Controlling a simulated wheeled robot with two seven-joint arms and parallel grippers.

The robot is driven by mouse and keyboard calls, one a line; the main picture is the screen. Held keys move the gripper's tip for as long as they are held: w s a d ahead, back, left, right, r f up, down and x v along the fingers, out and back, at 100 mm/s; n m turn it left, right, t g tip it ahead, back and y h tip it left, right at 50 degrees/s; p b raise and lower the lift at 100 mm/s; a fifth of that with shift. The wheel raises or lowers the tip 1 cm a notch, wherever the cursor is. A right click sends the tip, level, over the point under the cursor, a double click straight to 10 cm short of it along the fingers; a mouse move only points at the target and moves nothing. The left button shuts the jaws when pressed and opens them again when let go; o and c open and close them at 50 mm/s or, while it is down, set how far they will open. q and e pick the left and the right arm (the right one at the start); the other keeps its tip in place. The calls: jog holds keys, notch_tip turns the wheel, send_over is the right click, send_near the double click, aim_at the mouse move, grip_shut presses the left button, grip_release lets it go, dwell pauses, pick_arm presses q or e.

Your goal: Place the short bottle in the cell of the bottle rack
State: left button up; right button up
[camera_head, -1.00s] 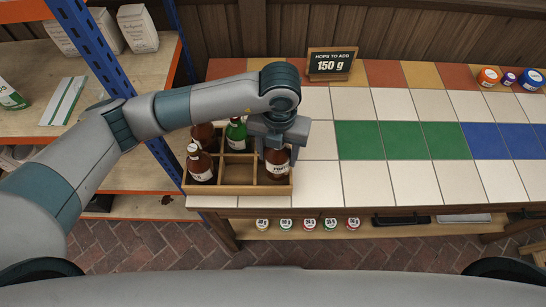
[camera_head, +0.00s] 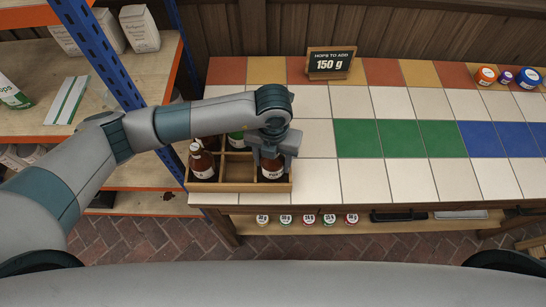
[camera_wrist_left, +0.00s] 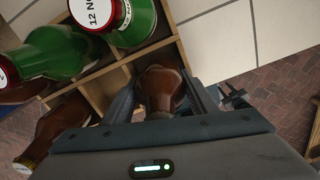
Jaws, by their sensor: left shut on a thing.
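The short brown bottle (camera_head: 271,172) with a white label stands roughly upright in the front right cell of the wooden bottle rack (camera_head: 232,187). My left gripper (camera_head: 270,156) is shut on its upper part from above. In the left wrist view the brown bottle (camera_wrist_left: 160,88) sits between the two fingers (camera_wrist_left: 163,105), with the rack's dividers (camera_wrist_left: 103,92) beside it. Its base is hidden behind the rack's front wall. My right gripper is in neither view.
Other brown bottles (camera_head: 202,165) fill cells on the rack's left. Green bottles (camera_wrist_left: 50,50) stand near the gripper. A blue shelf post (camera_head: 112,60) rises left of the rack. White tiles (camera_head: 320,182) right of the rack are clear. A sign (camera_head: 331,63) stands behind.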

pick_arm(q)
jog(key=shift+f, duration=0.1)
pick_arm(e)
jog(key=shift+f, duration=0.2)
pick_arm(q)
jog(key=o, duration=1.5)
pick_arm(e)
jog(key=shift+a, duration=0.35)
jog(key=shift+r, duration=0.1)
pick_arm(q)
notch_tip(320, 180, up, 11)
jog(key=p, duration=0.6)
jog(key=shift+r+p, duration=0.35)
jog(key=shift+r, duration=0.3)
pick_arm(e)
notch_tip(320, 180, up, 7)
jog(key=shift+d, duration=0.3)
